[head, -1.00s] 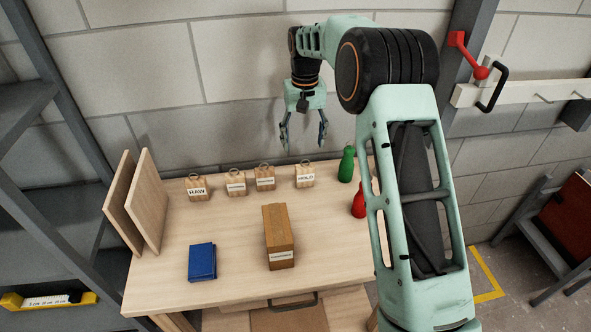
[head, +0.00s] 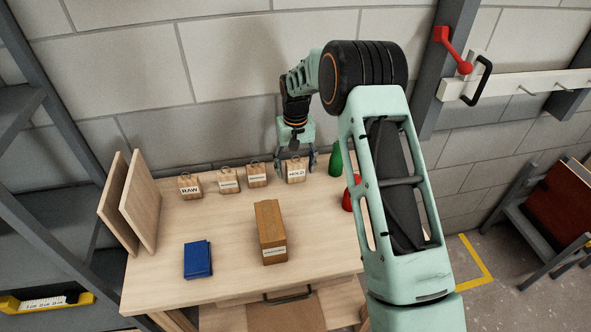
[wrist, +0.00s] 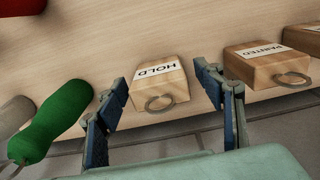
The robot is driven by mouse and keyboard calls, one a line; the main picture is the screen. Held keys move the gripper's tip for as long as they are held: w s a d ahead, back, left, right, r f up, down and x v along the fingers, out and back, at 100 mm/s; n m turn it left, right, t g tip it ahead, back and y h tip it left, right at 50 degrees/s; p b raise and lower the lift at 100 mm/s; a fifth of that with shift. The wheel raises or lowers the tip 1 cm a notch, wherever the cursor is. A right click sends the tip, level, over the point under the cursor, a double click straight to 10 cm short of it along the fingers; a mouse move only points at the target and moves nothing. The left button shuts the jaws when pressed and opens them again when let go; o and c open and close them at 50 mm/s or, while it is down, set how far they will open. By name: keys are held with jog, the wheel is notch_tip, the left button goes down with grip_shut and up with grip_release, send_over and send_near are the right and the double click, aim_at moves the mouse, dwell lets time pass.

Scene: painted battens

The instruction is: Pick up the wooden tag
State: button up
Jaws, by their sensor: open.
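Several small wooden tags with metal rings stand in a row along the back of the bench. The wooden tag labelled HOLD (head: 295,175) is at the row's right end. In the wrist view this HOLD tag (wrist: 160,78) lies between the spread fingers, its ring toward my palm. My gripper (head: 297,163) is open and empty, pointing down at the HOLD tag. In the wrist view the fingertips (wrist: 164,82) flank the tag with gaps on both sides. The tag labelled RAW (head: 190,189) is at the left end. A tag reading PAINTED (wrist: 268,66) is beside HOLD in the wrist view.
A green bottle (head: 335,160) stands close to the right of my gripper, with a red one (head: 348,197) nearer. A long wooden block (head: 270,235) and a blue box (head: 198,260) lie in front. Boards (head: 140,208) stand at left. The wall is close behind.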

jog(key=shift+c, duration=0.6)
jog(key=c, duration=1.1)
jog(key=shift+r, duration=0.1)
jog(key=shift+c, duration=0.2)
